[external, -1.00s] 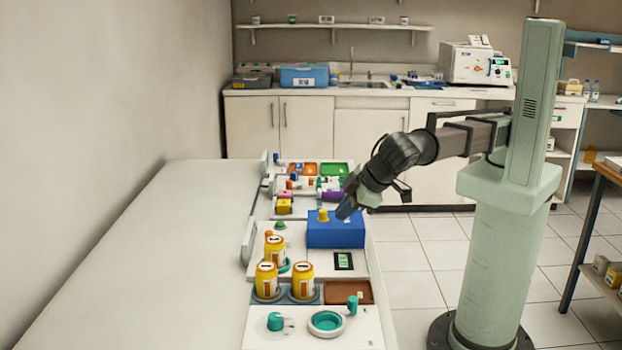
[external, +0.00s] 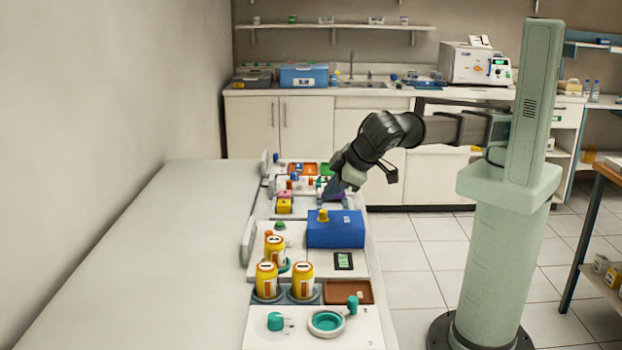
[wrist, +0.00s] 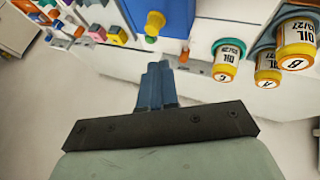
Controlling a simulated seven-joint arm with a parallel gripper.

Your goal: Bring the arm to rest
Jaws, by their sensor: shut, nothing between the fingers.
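My gripper (external: 331,192) hangs over the far part of the equipment row, behind the blue box (external: 336,229) in the external view. In the wrist view my gripper (wrist: 156,65) points toward the row with its blue-grey fingers together and nothing between them.
Several orange-yellow bottles (external: 303,281) marked OIL stand in the near part of the row. Small coloured blocks (external: 285,203) and green and orange trays (external: 303,169) lie farther back. The long white table (external: 160,260) is bare on the left.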

